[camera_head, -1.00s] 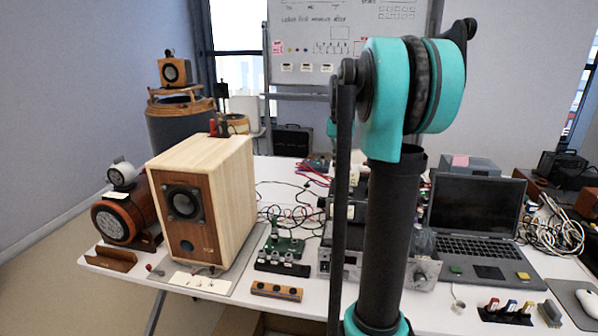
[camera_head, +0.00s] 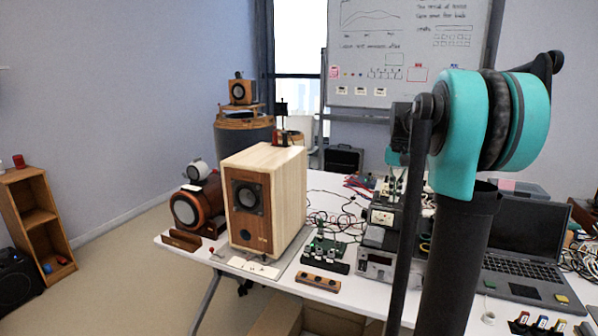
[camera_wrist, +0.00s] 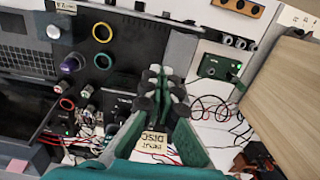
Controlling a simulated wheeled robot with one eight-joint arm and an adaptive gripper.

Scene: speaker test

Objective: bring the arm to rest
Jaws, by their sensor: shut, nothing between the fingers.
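My arm stands on the right in the head view, with a teal elbow joint (camera_head: 462,125) above a dark upright link (camera_head: 458,265). It covers part of the equipment on the table. In the wrist view my gripper (camera_wrist: 163,78) is shut with its dark fingertips together and nothing between them. The fingers show over a table area with a black instrument panel (camera_wrist: 110,62) and a green circuit board (camera_wrist: 215,68). How far the fingertips are above these things I cannot tell.
A wooden speaker (camera_head: 283,195) stands on the white table (camera_head: 345,303), left of my arm; its side (camera_wrist: 292,95) also shows at right in the wrist view. A laptop (camera_head: 522,265) and loose cables are at right. Open floor (camera_head: 120,270) lies left of the table.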

